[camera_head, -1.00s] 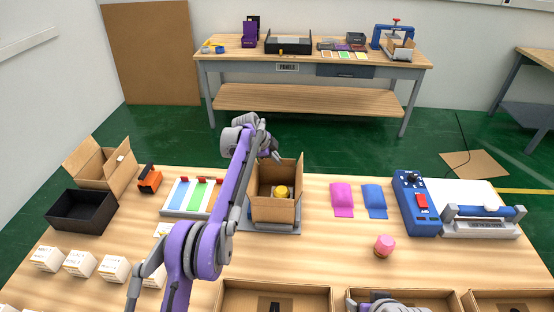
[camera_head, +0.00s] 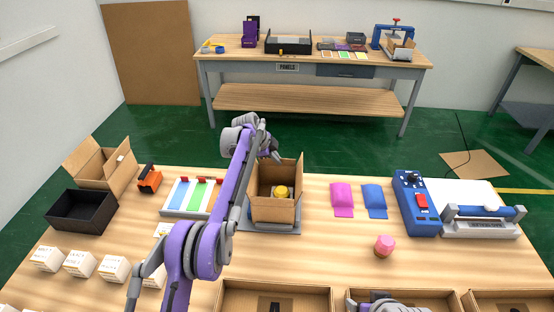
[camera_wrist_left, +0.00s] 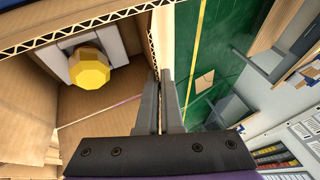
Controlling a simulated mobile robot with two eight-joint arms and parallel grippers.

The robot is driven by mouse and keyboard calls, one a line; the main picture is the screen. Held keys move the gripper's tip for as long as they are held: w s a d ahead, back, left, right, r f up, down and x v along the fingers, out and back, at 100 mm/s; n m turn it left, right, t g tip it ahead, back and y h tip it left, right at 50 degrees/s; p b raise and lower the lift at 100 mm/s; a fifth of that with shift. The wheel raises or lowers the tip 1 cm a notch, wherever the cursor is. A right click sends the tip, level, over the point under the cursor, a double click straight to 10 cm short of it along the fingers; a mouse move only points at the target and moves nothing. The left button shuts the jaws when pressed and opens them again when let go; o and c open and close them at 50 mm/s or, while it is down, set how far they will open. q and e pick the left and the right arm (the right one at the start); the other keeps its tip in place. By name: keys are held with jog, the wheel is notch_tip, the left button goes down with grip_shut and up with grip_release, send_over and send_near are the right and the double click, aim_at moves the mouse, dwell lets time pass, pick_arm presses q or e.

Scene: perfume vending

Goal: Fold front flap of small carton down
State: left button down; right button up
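The small carton (camera_head: 272,209) stands open-topped on a grey plate (camera_head: 288,228) in the middle of the table, with a flap upright at its right side. Inside it is a yellow-capped thing (camera_head: 281,191), which the left wrist view shows as a yellow faceted cap (camera_wrist_left: 89,68) with pale pieces around it. My left gripper (camera_head: 278,158) is above the carton's far edge, reaching over from the left. In the left wrist view its fingers (camera_wrist_left: 160,74) are close together beside a corrugated carton edge; I cannot tell whether they touch it.
Left are an open brown box (camera_head: 101,168), a black tray (camera_head: 80,212), a colour-striped holder (camera_head: 191,196) and several white boxes. Right are pink (camera_head: 342,199) and blue (camera_head: 374,200) pouches, a pink-capped bottle (camera_head: 384,246) and a sealing machine (camera_head: 417,203). Cardboard bins line the front edge.

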aim_at(283, 165)
jog(key=shift+f, duration=0.15)
pick_arm(q)
jog(key=s+f+t+b, duration=0.1)
jog(key=t+b, duration=0.1)
jog(key=b, duration=0.1)
jog(key=shift+s+m, duration=0.15)
jog(key=shift+m, duration=0.15)
jog(key=t, duration=0.1)
jog(key=s+t+b, duration=0.1)
jog(key=shift+f+m+t+b, duration=0.3)
jog(key=shift+t, duration=0.1)
jog(key=shift+s+f+t+h, duration=0.15)
jog(key=shift+t+h, duration=0.25)
jog(key=shift+t, duration=0.4)
pick_arm(e)
notch_tip(283, 165, down, 6)
jog(key=s, duration=0.2)
jog(key=shift+s+f+g, duration=0.2)
jog(key=shift+s+g, duration=0.1)
pick_arm(q)
jog(key=c, duration=1.1)
grip_release()
jog(key=shift+f, duration=0.1)
jog(key=shift+o, duration=0.2)
